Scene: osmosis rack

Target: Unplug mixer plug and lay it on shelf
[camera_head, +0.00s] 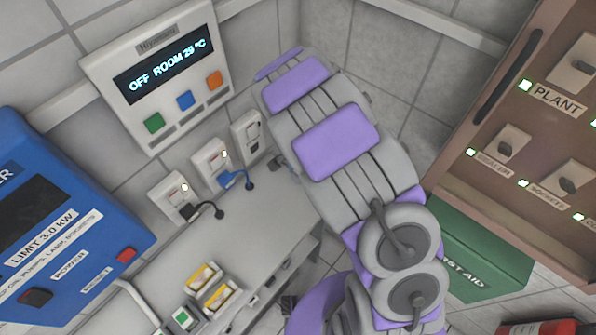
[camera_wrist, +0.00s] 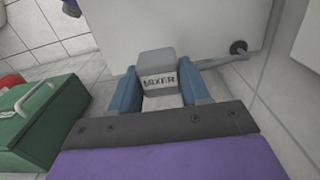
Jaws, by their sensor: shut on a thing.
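The mixer plug (camera_wrist: 156,77) is a grey block with a "MIXER" label, seen in the wrist view. My gripper (camera_wrist: 160,92) has its two blue fingers shut on the plug's sides. A grey cable runs right from the plug to a dark round fitting (camera_wrist: 238,48) on a pale surface. I cannot tell whether the plug touches that surface. In the head view my purple and grey arm hides the gripper. The white shelf (camera_head: 240,222) runs below the wall sockets. The right socket (camera_head: 247,132) shows no plug in its visible part.
A control panel (camera_head: 158,72) hangs above. Yellow-topped modules (camera_head: 212,290) stand nearer on the shelf. A green first-aid box (camera_head: 478,255) and brown cabinet (camera_head: 545,140) are right.

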